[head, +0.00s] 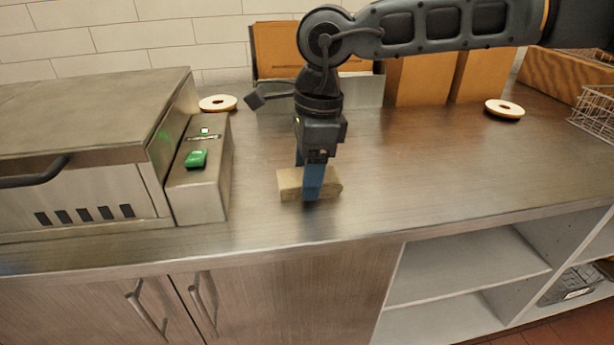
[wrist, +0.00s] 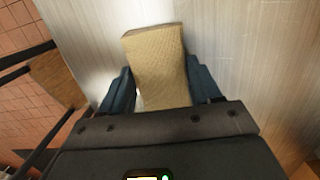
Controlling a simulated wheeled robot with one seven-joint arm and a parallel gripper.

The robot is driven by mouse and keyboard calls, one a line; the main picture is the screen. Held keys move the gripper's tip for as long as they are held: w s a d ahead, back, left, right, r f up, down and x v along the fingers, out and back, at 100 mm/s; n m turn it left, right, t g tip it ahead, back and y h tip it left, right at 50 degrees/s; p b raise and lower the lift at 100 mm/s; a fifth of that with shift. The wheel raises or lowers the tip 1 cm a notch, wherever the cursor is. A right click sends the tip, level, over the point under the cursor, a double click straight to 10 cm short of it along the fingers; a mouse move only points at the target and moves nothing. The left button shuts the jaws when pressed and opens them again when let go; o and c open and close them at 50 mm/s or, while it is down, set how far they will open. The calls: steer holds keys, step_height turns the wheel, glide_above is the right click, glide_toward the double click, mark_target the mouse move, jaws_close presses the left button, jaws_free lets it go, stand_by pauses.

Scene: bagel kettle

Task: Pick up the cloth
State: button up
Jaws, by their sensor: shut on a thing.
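The cloth is a tan, textured, block-like piece (head: 291,184) at the counter's surface in the head view, right of the steel appliance. It also shows in the wrist view (wrist: 157,68), lying lengthwise between the two blue fingers. My gripper (head: 309,190) points down with its blue fingers on either side of the cloth. It is shut on the cloth, and one finger hides part of its near face. I cannot tell whether the cloth touches the counter or is slightly above it. In the wrist view my gripper (wrist: 160,92) has a finger on each side of it.
The steel counter (head: 430,170) is clear to the right. A steel appliance (head: 90,120) with a green switch stands at the left. One bagel (head: 218,103) lies behind, another (head: 504,109) at the right back. A wire basket (head: 596,112) is at the right edge.

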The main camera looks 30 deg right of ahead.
steer(key=shift+r, duration=0.1)
step_height(320, 180, up, 4)
steer(key=s+d+r, duration=0.6)
steer(key=d, duration=0.4)
steer(key=shift+r, duration=0.4)
